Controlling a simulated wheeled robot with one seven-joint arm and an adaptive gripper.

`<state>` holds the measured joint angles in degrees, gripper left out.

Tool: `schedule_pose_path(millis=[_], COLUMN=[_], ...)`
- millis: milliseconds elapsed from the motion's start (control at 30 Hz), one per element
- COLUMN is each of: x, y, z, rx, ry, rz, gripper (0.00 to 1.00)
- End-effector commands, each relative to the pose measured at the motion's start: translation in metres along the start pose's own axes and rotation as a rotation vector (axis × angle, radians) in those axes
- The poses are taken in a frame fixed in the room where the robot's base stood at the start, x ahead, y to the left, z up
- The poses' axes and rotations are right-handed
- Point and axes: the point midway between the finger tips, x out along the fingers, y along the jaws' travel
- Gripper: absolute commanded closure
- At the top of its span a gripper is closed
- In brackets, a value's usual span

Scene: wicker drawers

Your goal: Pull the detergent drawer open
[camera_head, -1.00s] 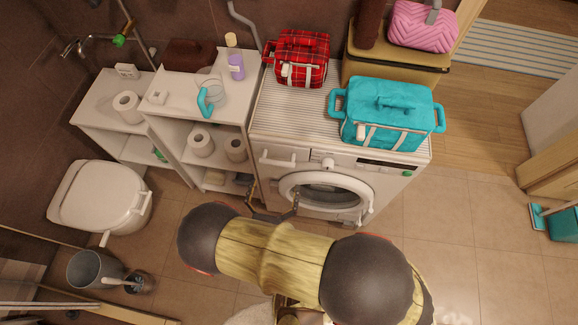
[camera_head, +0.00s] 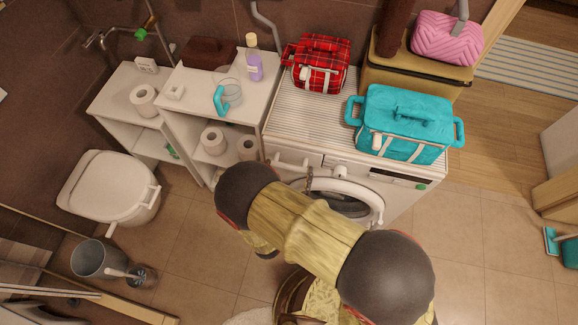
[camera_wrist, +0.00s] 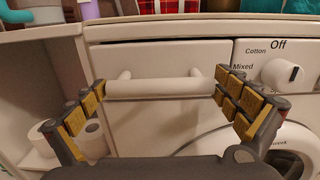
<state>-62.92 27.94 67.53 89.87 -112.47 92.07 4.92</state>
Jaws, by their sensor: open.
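The detergent drawer (camera_wrist: 160,54) is the white panel at the upper left of the washing machine's front. It looks shut in the wrist view. Its white bar handle (camera_wrist: 160,88) runs across the middle of that view, and the handle also shows in the head view (camera_head: 291,162). My gripper (camera_wrist: 160,98) is open, with one padded finger near each end of the handle. I cannot tell whether the fingers touch it. In the head view my arm hides most of the gripper. The washing machine (camera_head: 310,115) stands against the wall.
A white dial (camera_wrist: 283,74) sits right of the drawer, above the round door (camera_head: 345,203). A white shelf (camera_head: 190,140) with toilet rolls stands close on the left. A red plaid bag (camera_head: 320,65) and a turquoise bag (camera_head: 405,122) rest on the machine.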

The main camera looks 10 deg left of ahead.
Motion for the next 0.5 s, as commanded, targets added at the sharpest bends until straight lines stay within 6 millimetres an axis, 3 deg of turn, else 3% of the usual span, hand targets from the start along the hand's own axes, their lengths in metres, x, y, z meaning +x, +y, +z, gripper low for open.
schedule_pose_path(millis=[167, 500], x=[0.0000, -0.0003], y=[0.0002, 0.0002], z=[0.0001, -0.0001], rx=[0.000, 0.000], ry=[0.000, 0.000], rz=[0.000, 0.001], gripper=[0.00, 0.19])
